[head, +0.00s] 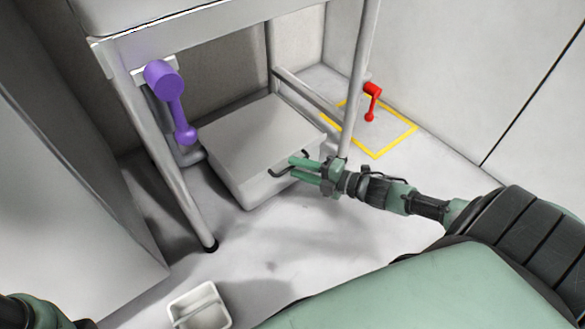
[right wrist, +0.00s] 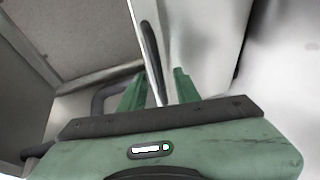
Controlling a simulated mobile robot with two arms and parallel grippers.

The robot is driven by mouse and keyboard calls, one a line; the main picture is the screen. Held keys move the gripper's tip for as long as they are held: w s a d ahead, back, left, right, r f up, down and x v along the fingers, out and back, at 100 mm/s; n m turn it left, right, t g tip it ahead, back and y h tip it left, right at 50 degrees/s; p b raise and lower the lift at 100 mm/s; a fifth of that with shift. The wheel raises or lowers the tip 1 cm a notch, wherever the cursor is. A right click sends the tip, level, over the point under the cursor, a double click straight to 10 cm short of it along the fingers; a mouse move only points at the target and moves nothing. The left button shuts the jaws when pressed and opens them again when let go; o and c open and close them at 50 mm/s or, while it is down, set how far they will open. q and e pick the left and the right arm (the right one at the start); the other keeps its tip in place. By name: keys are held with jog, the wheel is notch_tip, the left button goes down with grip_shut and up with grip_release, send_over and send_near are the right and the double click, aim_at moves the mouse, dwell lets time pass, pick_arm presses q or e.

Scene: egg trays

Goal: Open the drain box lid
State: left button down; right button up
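The drain box (head: 238,178) is a low, pale box on the floor under the bench. Its flat grey lid (head: 255,130) lies closed on top. A dark handle (head: 281,172) sits at the box's front right edge. My right gripper (head: 297,168) is at this handle, with its green fingers apart and partly covering it. I cannot tell whether they touch it. In the right wrist view the two fingers (right wrist: 158,88) stand apart, with a thin pale edge seen between them. Only part of my left arm shows at the lower left; its fingertips are out of view.
A metal bench leg (head: 358,75) stands close beside my right gripper. A purple lever (head: 170,100) hangs on the bench's left front. A red lever (head: 371,102) stands within a yellow floor outline (head: 376,157). A small white bin (head: 200,308) sits in front.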

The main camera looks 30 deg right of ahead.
jog(key=shift+b+x, duration=0.35)
jog(key=shift+x, duration=0.75)
jog(key=shift+c, duration=0.3)
grip_shut()
jog(key=shift+s+f, duration=0.1)
jog(key=shift+f, duration=0.1)
